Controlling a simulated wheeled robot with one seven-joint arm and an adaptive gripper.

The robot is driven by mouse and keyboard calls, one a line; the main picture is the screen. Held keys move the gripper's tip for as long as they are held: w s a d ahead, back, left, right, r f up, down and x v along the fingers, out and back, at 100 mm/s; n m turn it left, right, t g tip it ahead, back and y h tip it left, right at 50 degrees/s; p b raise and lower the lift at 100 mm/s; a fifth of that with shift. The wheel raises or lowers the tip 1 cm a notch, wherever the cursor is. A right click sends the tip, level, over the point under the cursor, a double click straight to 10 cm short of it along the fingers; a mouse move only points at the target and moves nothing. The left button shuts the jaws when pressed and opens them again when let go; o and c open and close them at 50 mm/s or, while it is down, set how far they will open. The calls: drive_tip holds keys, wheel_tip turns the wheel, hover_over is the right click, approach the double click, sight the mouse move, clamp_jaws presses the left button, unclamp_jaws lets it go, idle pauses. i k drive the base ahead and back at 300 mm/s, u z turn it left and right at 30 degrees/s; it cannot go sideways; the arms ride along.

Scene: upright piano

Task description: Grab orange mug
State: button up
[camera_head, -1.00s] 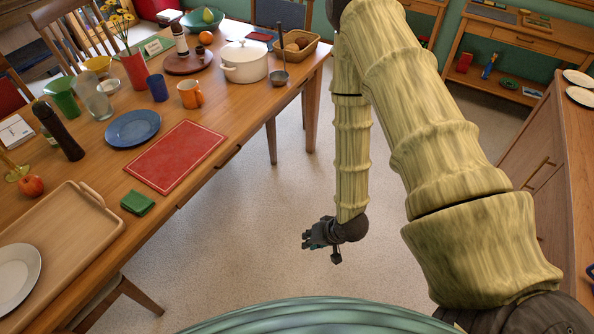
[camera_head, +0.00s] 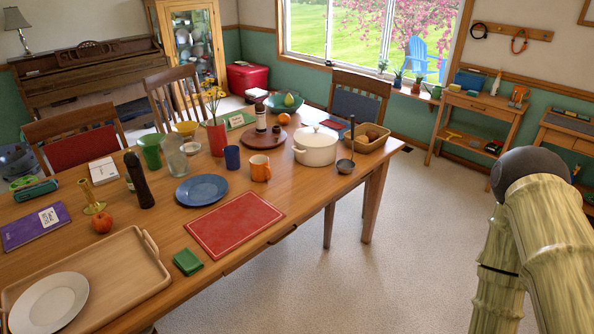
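The orange mug (camera_head: 260,168) stands upright on the wooden dining table (camera_head: 312,202), near its front edge. Its handle faces right. A dark blue cup (camera_head: 232,157) is close on its left, and a white lidded pot (camera_head: 315,147) is on its right. My arm shows at the right edge of the head view, away from the table. My gripper is outside the picture, so its state is hidden.
A blue plate (camera_head: 202,190) and red placemat (camera_head: 235,224) lie in front of the mug. Chairs stand behind the table, including one (camera_head: 357,101) at the back. Floor right of the table is clear.

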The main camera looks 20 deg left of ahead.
sight(261, 172)
drive_tip(key=z, duration=0.05)
drive_tip(key=i, duration=0.8)
drive_tip(key=u, duration=1.5)
